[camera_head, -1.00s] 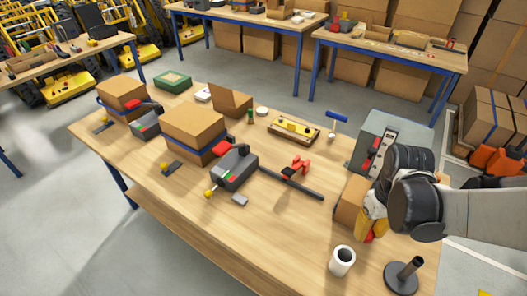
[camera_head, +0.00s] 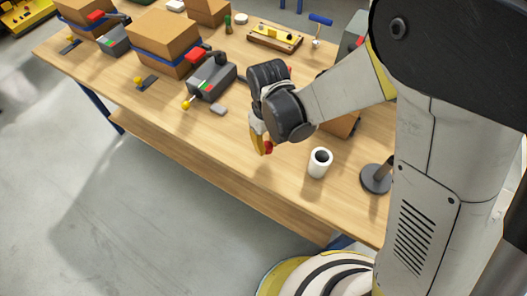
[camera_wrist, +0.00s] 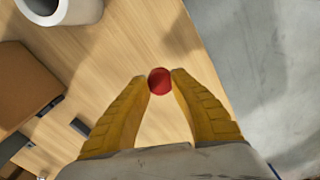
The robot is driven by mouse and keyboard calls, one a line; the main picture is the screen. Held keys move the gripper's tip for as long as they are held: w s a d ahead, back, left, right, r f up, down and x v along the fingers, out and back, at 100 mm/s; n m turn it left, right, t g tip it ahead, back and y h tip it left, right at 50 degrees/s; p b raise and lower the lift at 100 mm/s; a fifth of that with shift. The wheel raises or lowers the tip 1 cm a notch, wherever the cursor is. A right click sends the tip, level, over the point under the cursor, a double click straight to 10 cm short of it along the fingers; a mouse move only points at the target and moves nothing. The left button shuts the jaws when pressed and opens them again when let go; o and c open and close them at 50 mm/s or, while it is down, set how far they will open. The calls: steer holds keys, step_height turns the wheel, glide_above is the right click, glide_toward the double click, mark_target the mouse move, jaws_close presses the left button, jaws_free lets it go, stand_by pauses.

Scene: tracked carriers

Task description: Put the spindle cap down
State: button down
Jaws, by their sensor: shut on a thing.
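The spindle cap (camera_wrist: 159,81) is a small red round piece held between the two yellow fingertips in the wrist view. It also shows in the head view (camera_head: 268,147) as a red spot at the fingertips. My gripper (camera_head: 262,148) is shut on it and points down over the front part of the wooden table (camera_head: 240,160). I cannot tell the exact height above the table. In the wrist view my gripper (camera_wrist: 160,80) has bare wood and the table's front edge behind it.
A white hollow roll (camera_head: 320,162) stands right of my gripper, with a dark round-based post (camera_head: 376,178) beyond it. A small grey block (camera_head: 218,109) lies to the left, near a grey device (camera_head: 212,78). Bare wood lies around the gripper near the front edge.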

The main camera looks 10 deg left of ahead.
mark_target(265, 157)
steer(key=shift+w+a+f, duration=0.1)
steer(key=shift+a+f, duration=0.35)
steer(key=shift+a, duration=0.05)
step_height(265, 157, down, 4)
steer(key=shift+r+b, duration=0.1)
steer(key=shift+b, duration=1.05)
steer(key=shift+d+r, duration=0.1)
steer(key=c, duration=1.2)
jaws_free()
